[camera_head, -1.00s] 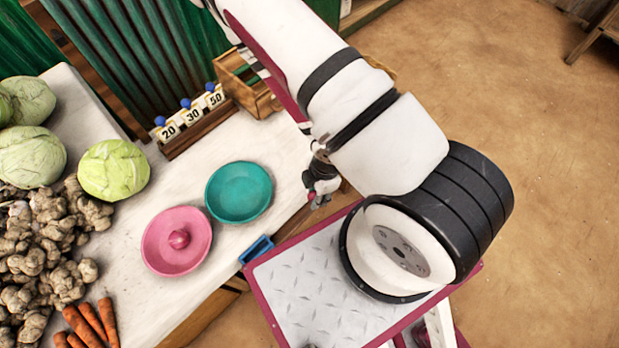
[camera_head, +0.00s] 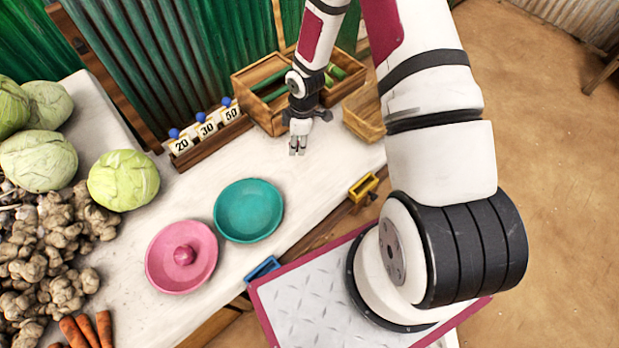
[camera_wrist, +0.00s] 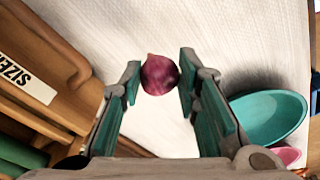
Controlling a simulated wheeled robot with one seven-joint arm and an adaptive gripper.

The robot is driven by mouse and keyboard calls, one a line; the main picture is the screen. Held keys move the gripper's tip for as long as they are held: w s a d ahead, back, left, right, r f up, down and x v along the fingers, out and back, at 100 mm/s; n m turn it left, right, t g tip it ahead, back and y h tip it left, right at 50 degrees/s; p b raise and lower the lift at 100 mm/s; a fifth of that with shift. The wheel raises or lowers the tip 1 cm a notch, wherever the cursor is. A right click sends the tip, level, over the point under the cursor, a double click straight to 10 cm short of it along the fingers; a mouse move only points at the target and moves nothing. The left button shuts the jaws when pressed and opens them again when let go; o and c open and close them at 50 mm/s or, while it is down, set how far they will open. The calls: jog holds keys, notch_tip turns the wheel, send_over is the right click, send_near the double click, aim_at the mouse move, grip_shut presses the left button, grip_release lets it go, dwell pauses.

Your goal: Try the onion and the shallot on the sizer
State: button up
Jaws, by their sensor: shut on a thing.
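My gripper (camera_head: 298,148) hangs over the white table, just in front of the wooden sizer (camera_head: 243,82) with green bars. In the wrist view my gripper (camera_wrist: 159,80) is shut on a small purple-red bulb (camera_wrist: 159,74), held between the fingertips. I cannot tell whether it is the onion or the shallot. The fingers hide it in the head view. The sizer also shows at the left of the wrist view, with its SIZER label (camera_wrist: 25,78). Another reddish bulb (camera_head: 184,255) lies in the pink bowl (camera_head: 160,280).
An empty teal bowl (camera_head: 248,210) stands beside the pink one. A rack with number cards (camera_head: 207,128) stands left of the sizer, a wooden tray (camera_head: 364,118) right of it. Cabbages (camera_head: 123,180), ginger (camera_head: 40,250) and carrots (camera_head: 88,328) fill the left side.

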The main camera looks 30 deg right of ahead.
jog(key=w+d+r+n+b, duration=0.1)
jog(key=w+d+r+b, duration=0.15)
jog(key=w+r, duration=0.7)
jog(key=w+d+r+n+b, duration=0.1)
jog(key=w+r+b, duration=0.2)
jog(key=w+r, duration=0.65)
jog(key=shift+w+d+f+b, duration=0.15)
jog(key=shift+w+f, duration=0.2)
jog(key=shift+f, duration=1.45)
jog(key=shift+w+a+f+b, duration=0.1)
jog(key=shift+w+f, duration=0.25)
jog(key=shift+f, duration=1.45)
jog(key=shift+w+d+f+b, duration=0.15)
jog(key=shift+w+f, duration=0.2)
jog(key=shift+f, duration=1.45)
jog(key=shift+a, duration=0.1)
jog(key=o, duration=1.5)
jog(key=shift+r+p, duration=0.35)
jog(key=shift+r, duration=3.15)
